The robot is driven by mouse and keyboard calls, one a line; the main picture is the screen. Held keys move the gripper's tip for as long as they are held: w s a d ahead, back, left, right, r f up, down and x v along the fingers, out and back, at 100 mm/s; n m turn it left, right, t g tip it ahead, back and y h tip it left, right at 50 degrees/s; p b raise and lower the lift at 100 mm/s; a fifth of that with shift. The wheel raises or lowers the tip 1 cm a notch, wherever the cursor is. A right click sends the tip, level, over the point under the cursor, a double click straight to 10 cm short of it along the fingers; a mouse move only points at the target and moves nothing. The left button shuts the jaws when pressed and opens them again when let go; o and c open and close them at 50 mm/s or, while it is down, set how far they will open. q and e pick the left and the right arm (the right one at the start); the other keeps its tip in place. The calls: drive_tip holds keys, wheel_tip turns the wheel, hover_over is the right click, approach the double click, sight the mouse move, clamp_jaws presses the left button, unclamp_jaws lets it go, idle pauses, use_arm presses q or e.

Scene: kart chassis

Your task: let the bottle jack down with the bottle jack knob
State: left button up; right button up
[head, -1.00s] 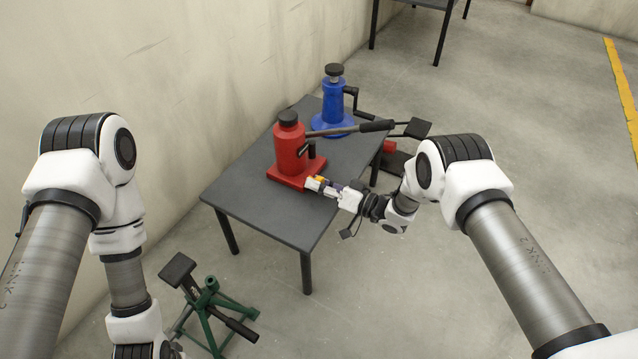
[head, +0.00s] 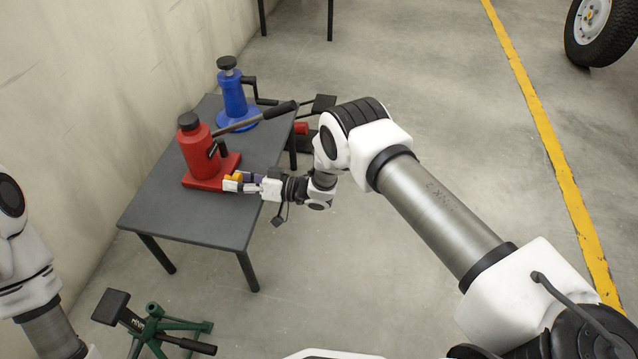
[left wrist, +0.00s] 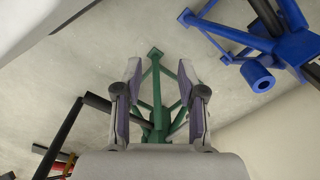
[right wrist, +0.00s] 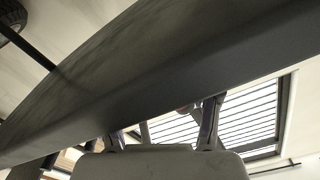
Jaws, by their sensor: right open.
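The red bottle jack (head: 197,152) stands upright on the dark table, its lever handle (head: 255,117) pointing up and right. My right gripper (head: 232,183) is open at the right front edge of the jack's red base. A small orange part (head: 236,176) shows by its fingertips; I cannot tell whether it is the knob or whether the fingers touch it. In the right wrist view my right gripper's fingers (right wrist: 162,130) stand apart, and the dark table fills much of the picture. My left gripper (left wrist: 158,95) is open and empty above a green stand.
The table (head: 165,210) has free room at its front left. A blue bottle jack (head: 234,98) stands behind the red one. The green stand (head: 155,328) is on the floor in front. A wheel (head: 602,30) is at the far right.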

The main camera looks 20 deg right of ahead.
drive_tip(key=n+b, duration=0.1)
drive_tip(key=n, duration=0.4)
drive_tip(key=shift+f, duration=0.15)
drive_tip(key=p+v, duration=0.4)
drive_tip(key=v, duration=0.4)
drive_tip(key=s+d+r+m+g+h+p, duration=0.2)
drive_tip(key=s+d+r+m+h+p, duration=0.2)
drive_tip(key=p, duration=0.9)
drive_tip(key=s+d+r+m+g+h+p, duration=0.2)
drive_tip(key=s+d+r+m+h+p, duration=0.2)
drive_tip(key=s+r+h+p, duration=0.3)
drive_tip(key=s+d+r+p, duration=0.1)
drive_tip(key=s+r+p, duration=0.4)
drive_tip(key=s+p, duration=0.2)
drive_tip(key=shift+s+h, duration=0.4)
drive_tip(key=shift+s, duration=0.2)
